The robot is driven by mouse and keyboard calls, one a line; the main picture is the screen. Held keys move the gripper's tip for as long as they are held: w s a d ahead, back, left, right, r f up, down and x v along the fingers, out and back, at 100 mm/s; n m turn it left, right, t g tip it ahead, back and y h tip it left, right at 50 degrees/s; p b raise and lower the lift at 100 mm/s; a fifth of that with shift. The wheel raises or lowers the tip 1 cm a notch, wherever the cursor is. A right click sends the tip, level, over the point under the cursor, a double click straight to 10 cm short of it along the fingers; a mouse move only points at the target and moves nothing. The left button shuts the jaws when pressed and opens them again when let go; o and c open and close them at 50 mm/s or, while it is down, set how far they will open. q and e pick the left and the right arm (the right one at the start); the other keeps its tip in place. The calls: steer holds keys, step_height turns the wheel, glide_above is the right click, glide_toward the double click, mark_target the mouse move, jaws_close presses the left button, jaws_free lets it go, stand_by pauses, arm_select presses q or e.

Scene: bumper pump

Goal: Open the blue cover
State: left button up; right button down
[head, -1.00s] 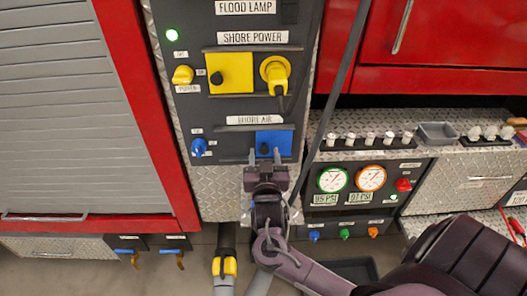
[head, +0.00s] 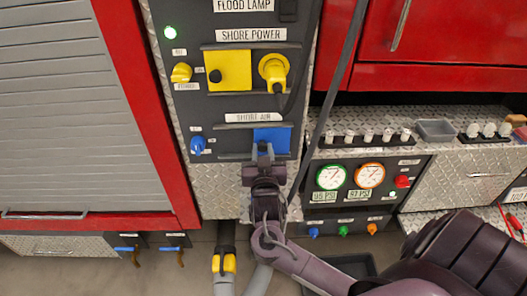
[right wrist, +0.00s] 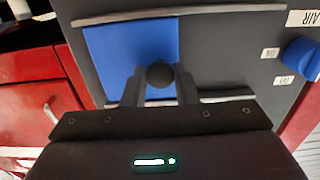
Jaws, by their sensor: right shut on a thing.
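The blue cover (head: 272,137) is a flat square panel under the SHORE AIR label, between an upper and a lower rail. It sits at the right end of the rails in the head view. My right gripper (head: 263,151) is in front of it, shut on the cover's round black knob. In the right wrist view the two fingertips (right wrist: 159,82) hold the knob (right wrist: 160,74) from either side, and the blue cover (right wrist: 115,50) spreads behind them. What lies behind the cover is hidden. My left gripper does not show.
A blue switch (head: 197,145) sits left of the rails. Above are a yellow cover (head: 229,71) and a yellow plug (head: 274,70). A dark diagonal bar (head: 335,90) passes right of my right gripper. Gauges (head: 332,177) stand lower right.

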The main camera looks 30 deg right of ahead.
steer(key=w+a, duration=0.1)
steer(key=a, duration=0.2)
steer(key=w+a, duration=0.2)
steer(key=w+a+b, duration=0.1)
steer(key=w+a, duration=0.1)
steer(key=a, duration=0.1)
steer(key=shift+w+a, duration=0.15)
steer(key=shift+a, duration=0.2)
steer(key=c, duration=1.1)
jaws_free()
steer(key=shift+c, duration=0.2)
steer(key=b+v, duration=0.1)
steer(key=v, duration=0.7)
steer(key=shift+b, duration=0.35)
steer(key=shift+d, duration=0.15)
